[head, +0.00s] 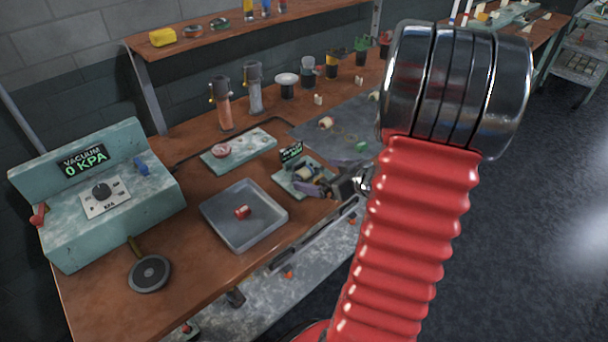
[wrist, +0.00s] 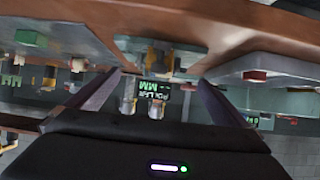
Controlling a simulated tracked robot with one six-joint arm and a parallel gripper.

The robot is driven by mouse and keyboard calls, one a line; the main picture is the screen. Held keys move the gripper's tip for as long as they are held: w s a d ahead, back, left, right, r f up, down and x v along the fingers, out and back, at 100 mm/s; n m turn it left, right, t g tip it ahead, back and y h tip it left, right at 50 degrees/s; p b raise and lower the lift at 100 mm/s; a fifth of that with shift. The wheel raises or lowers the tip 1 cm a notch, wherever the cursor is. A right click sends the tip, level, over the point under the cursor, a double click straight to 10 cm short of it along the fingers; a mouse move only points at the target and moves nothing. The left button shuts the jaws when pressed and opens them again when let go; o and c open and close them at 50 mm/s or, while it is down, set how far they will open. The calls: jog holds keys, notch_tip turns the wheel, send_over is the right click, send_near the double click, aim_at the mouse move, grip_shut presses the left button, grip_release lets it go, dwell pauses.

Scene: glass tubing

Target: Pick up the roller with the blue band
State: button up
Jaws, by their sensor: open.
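My gripper (head: 318,188) is low over the bench, at a small teal stand (head: 285,184) with a green-lettered readout. In the wrist view my gripper (wrist: 159,80) has its two dark fingers spread wide, with nothing seen held between them. A small pale roller (head: 305,173) sits on the stand, partly hidden by my gripper; a yellowish piece there shows ahead between the fingers in the wrist view (wrist: 158,62). I cannot make out a blue band on it. A red roller (head: 242,212) lies in the grey tray (head: 219,232), and a cream-and-red roller (head: 325,123) on the grey mat (head: 345,132).
The vacuum console (head: 97,190) reads 0 KPA at the left. A teal plate (head: 250,148) with a pink ring lies behind the tray. Two upright cylinders (head: 226,112) and several pots stand along the back. My red arm sleeve hides the right of the bench.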

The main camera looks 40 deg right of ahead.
aim_at(307, 172)
jog(key=shift+x, duration=2.65)
jog(key=shift+r, duration=0.1)
jog(key=c, duration=1.2)
jog(key=shift+o, duration=0.2)
jog(key=shift+r, duration=0.1)
notch_tip(307, 172, up, 10)
